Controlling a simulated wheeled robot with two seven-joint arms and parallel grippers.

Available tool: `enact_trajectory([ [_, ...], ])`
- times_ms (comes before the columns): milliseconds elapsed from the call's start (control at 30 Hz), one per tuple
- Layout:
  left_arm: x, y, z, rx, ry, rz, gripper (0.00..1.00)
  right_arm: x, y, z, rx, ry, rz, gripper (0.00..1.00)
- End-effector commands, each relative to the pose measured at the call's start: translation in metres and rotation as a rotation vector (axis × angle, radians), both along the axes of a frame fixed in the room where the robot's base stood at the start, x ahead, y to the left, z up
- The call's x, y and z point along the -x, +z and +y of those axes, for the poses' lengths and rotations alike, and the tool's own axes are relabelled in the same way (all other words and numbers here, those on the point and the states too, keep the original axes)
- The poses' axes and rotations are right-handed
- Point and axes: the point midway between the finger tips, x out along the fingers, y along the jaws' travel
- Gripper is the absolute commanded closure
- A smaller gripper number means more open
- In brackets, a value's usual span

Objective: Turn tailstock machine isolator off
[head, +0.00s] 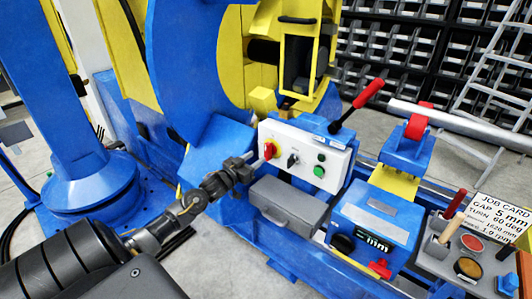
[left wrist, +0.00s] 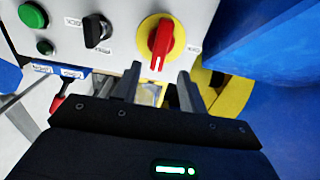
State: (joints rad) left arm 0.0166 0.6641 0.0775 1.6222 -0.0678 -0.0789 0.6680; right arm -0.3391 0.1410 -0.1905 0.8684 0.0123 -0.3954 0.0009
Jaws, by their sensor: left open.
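The isolator is a red rotary handle on a yellow round plate (head: 269,150), at the left end of a white control panel (head: 318,152). In the left wrist view the red handle (left wrist: 161,42) stands nearly upright in the picture, its white mark at the lower end. My left gripper (head: 254,163) is just left of the isolator in the head view. In the left wrist view its two fingers (left wrist: 158,82) are apart, with nothing between them, and point towards the handle. I cannot tell whether a fingertip touches it. My right gripper is out of view.
A black selector knob (head: 293,160) and green buttons (head: 319,171) sit right of the isolator. A red-gripped lever (head: 368,94) rises behind the panel. A grey box (head: 284,203) juts out below. The large blue positioner (head: 190,70) stands left and behind.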

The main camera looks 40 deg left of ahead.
Motion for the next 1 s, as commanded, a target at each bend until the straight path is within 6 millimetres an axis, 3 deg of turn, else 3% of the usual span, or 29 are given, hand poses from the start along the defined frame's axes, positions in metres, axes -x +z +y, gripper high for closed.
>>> enact_trajectory([
  [100,-0.025,0.001,0.000,0.000,0.000,-0.002,0.58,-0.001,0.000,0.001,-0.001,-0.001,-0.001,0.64],
  [300,-0.054,0.000,0.000,0.001,-0.002,0.000,0.58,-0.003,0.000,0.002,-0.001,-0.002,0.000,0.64],
  [500,-0.066,0.000,-0.001,-0.001,-0.003,0.001,0.58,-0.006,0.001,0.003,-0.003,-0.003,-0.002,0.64],
  [767,-0.067,-0.001,-0.001,-0.001,-0.004,0.001,0.58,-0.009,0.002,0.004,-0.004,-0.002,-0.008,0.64],
  [1000,-0.067,-0.001,-0.001,-0.001,-0.004,0.001,0.88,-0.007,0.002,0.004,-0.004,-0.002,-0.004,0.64],
])
